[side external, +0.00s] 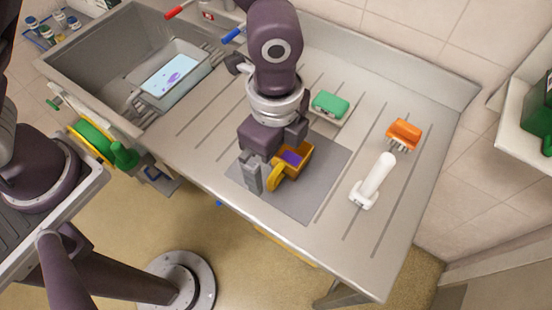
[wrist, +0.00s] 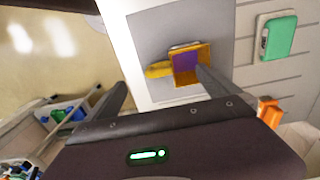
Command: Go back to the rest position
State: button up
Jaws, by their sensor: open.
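My gripper (side external: 273,168) is over the grey mat (side external: 318,192) on the steel draining counter. Its jaws are open, with one grey finger at the left of a yellow scoop (side external: 277,180). The scoop has purple contents (side external: 293,157) and sits on the mat. In the wrist view the scoop (wrist: 157,70) shows beyond my gripper (wrist: 160,80), with the right fingertip overlapping its edge. I cannot tell whether that finger touches it. Part of the scoop is hidden behind my gripper in the side view.
A green block-like brush (side external: 330,105), an orange brush (side external: 404,133) and a white-handled tool (side external: 375,180) lie right of the arm. A sink (side external: 100,62) at left holds a tray (side external: 188,82) with pale blue and purple contents. The counter's front right is clear.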

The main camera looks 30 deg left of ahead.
jog(key=shift+r, duration=0.2)
jog(key=a+r+n+t, duration=0.3)
jog(key=a+r+n, duration=0.5)
jog(key=a+r, duration=0.65)
jog(key=s+a+r+n+t, duration=0.2)
jog(key=s+a+r+n, duration=0.3)
jog(key=s+a+n, duration=0.4)
jog(key=shift+s+a+n+t, duration=0.35)
jog(key=shift+s+n, duration=0.15)
jog(key=shift+s, duration=0.55)
